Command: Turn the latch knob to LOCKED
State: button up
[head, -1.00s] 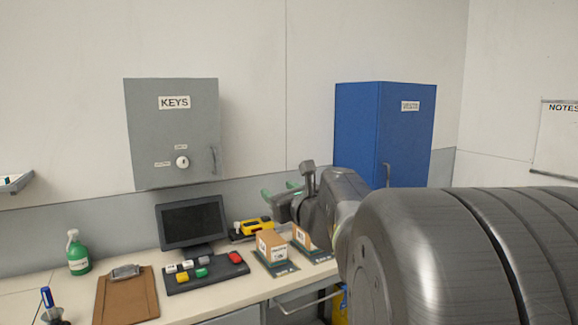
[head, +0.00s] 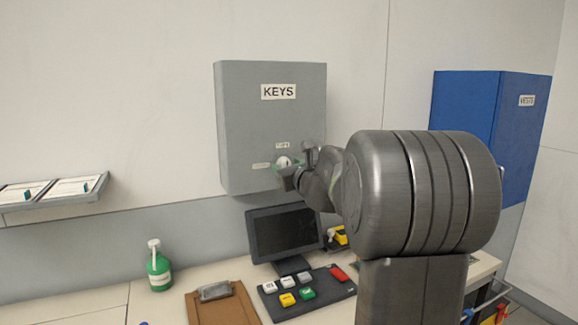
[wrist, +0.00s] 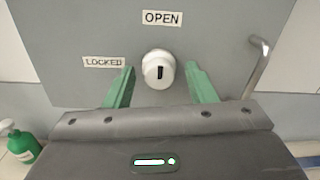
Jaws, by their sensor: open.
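The latch knob (wrist: 159,70) is a white round knob with a dark slot on the grey KEYS cabinet (head: 240,120). Its slot stands about upright, towards the OPEN label (wrist: 162,18) above it. The LOCKED label (wrist: 103,62) is to the left of the knob. In the head view the knob (head: 284,162) is partly behind my gripper (head: 296,166). In the wrist view my gripper (wrist: 158,84) is open, with one green finger on each side of the knob. Gaps show between the fingers and the knob, and nothing is held.
A bar handle (wrist: 257,68) sticks out to the right of the knob. Below are a monitor (head: 286,232), a button panel (head: 309,292), a green bottle (head: 159,266) and a clipboard (head: 222,305) on the counter. A blue cabinet (head: 468,118) hangs at right.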

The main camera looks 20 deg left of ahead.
jog(key=shift+w+a+f, duration=0.1)
jog(key=shift+a, duration=0.05)
jog(key=c, duration=0.9)
jog(key=shift+b, duration=0.35)
jog(key=shift+c, duration=0.2)
jog(key=n+b, duration=1.2)
jog(key=n, duration=0.3)
jog(key=shift+d+r+n+b, duration=0.1)
jog(key=shift+r+n+b, duration=0.05)
jog(key=shift+n+b, duration=0.5)
jog(key=shift+d+r+n+b, duration=0.1)
jog(key=shift+n+b, duration=0.35)
jog(key=shift+n, duration=0.4)
jog(key=shift+r, duration=0.1)
